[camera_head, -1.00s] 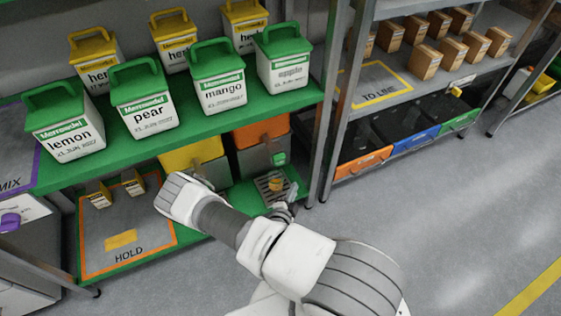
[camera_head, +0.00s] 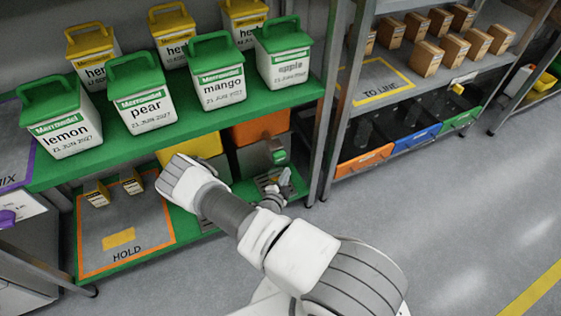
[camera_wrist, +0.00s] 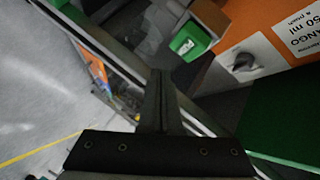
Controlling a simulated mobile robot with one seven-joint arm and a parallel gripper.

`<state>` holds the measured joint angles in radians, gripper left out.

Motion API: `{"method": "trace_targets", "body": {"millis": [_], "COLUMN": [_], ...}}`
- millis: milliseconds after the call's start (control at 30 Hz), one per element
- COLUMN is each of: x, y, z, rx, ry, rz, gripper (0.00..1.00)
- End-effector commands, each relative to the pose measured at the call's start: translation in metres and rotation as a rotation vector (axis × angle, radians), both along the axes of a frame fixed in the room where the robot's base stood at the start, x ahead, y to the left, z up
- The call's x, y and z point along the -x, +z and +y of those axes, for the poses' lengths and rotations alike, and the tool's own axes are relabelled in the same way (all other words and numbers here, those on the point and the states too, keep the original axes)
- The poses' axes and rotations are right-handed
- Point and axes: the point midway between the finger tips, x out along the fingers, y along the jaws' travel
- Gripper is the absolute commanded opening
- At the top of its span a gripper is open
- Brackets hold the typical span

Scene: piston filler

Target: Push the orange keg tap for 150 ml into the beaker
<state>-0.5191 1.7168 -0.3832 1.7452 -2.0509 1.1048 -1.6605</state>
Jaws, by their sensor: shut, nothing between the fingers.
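The orange keg (camera_head: 260,130) stands on the lower shelf, with a grey tap carrying a green push piece (camera_head: 279,156). In the wrist view the keg's orange front (camera_wrist: 262,28) has a label reading mango, 50 ml a push, and the green push piece (camera_wrist: 190,40) is at top centre. My gripper (camera_head: 285,178) is shut and empty, just below and in front of the tap in the head view. Its fingers (camera_wrist: 158,76) show apart from the green piece in the wrist view. The beaker cannot be made out clearly now; my gripper covers the area below the tap.
A yellow keg (camera_head: 190,148) stands left of the orange one, partly behind my arm. Green-lidded tubs stand on the shelf above (camera_head: 190,122). A metal rack post (camera_head: 334,100) rises close to the right. The floor (camera_head: 440,220) at right is clear.

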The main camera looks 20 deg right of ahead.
Motion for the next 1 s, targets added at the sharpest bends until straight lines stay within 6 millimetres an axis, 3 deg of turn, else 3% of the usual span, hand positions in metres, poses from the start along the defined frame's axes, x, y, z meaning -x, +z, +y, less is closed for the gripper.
{"method": "trace_targets", "body": {"millis": [100, 300, 1000], "x": [-0.015, -0.028, -0.03], "y": [-0.002, -0.001, 0.0], "z": [0.001, 0.001, 0.001], "rx": [0.0, 0.0, 0.0], "ry": [0.001, 0.001, 0.001], "rz": [-0.003, -0.001, 0.0], "gripper": [0.0, 0.0, 0.0]}}
